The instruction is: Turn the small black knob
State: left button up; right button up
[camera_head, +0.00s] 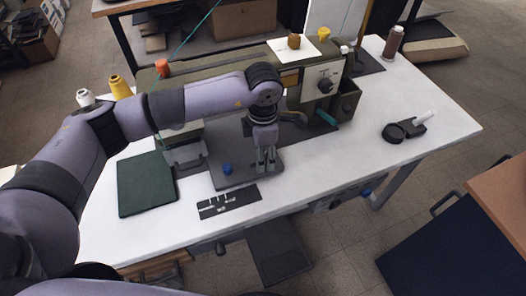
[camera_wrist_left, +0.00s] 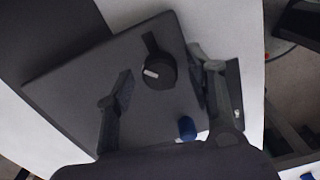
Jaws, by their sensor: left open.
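A small black knob (camera_wrist_left: 158,72) with a white mark and a dark stem shows in the left wrist view on a dark grey plate (camera_wrist_left: 70,90). My left gripper (camera_wrist_left: 160,78) is open, with one finger on each side of the knob in that picture; I cannot tell whether they touch it. In the head view my left gripper (camera_head: 266,163) points down over the right part of the plate (camera_head: 222,184), and the knob is hidden there. A larger black knob (camera_head: 325,86) is on the sewing machine's white panel. My right gripper is not in view.
A blue knob (camera_head: 227,169) stands on the plate to the left of the gripper; it also shows in the wrist view (camera_wrist_left: 187,128). The sewing machine (camera_head: 220,68) stands behind. The table's right part is mostly clear.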

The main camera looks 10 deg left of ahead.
pick_arm(q)
notch_tip(320, 180, up, 12)
dwell(0.6)
dwell(0.5)
